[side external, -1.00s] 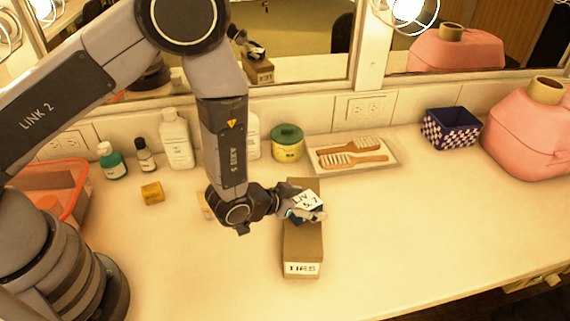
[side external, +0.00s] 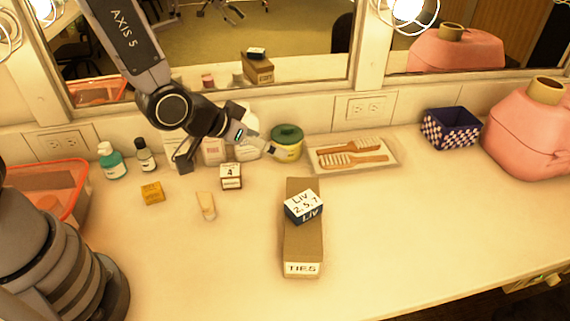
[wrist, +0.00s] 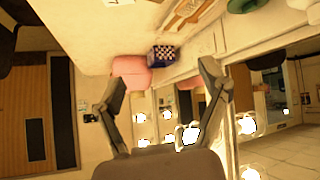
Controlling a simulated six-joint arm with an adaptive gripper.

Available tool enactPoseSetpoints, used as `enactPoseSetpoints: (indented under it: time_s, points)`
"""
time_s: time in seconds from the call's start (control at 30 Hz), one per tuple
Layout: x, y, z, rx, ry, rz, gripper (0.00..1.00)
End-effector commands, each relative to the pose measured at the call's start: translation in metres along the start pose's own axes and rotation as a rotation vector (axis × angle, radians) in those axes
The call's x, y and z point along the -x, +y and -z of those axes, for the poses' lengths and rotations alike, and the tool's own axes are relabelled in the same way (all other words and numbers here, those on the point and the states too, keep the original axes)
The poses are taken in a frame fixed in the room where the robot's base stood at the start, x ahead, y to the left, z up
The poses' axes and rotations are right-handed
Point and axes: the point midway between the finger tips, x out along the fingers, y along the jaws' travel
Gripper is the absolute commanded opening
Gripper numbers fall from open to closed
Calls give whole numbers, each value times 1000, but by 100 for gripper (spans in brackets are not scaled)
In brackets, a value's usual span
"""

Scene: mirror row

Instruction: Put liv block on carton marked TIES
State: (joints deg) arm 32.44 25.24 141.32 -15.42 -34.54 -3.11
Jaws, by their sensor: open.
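The liv block (side external: 304,207), a small block with a white top marked LIV 2,5,7 and a dark blue side, sits on top of the brown carton marked TIES (side external: 302,248). It rests near the middle of the carton's top, turned slightly. My gripper (side external: 240,148) is up and to the left of the carton, near the green-lidded jar, well apart from the block. Its fingers also show spread with nothing between them in the wrist view (wrist: 162,85).
A block marked 4 (side external: 231,176), a yellow block (side external: 152,193) and a tan piece (side external: 206,206) lie left of the carton. Behind are bottles, a green-lidded jar (side external: 287,146), a brush tray (side external: 345,167), a checkered box (side external: 450,130) and a pink container (side external: 530,135). The right counter is clear.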

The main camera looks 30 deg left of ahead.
Motion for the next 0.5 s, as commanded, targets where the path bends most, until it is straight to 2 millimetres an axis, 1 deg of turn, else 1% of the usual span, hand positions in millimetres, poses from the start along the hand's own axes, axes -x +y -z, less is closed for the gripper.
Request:
enactPoseSetpoints:
  time_s: [0.03,0.07,0.1,0.17,0.2,0.23,0.27,0.3,0.37,0.4,0.5]
  points:
    - [25,-14,20,29,-8,5,75]
    - [38,-22,26,40,-24,8,75]
    - [58,-32,34,52,-44,13,75]
    - [88,-47,41,66,-75,24,75]
    - [110,-57,43,74,-94,34,75]
    - [126,-64,44,79,-109,43,75]
    - [143,-71,43,83,-124,54,75]
    - [166,-80,40,89,-144,70,75]
    - [199,-91,32,97,-174,98,75]
    - [220,-98,25,104,-194,118,75]
    - [265,-109,4,120,-240,170,75]
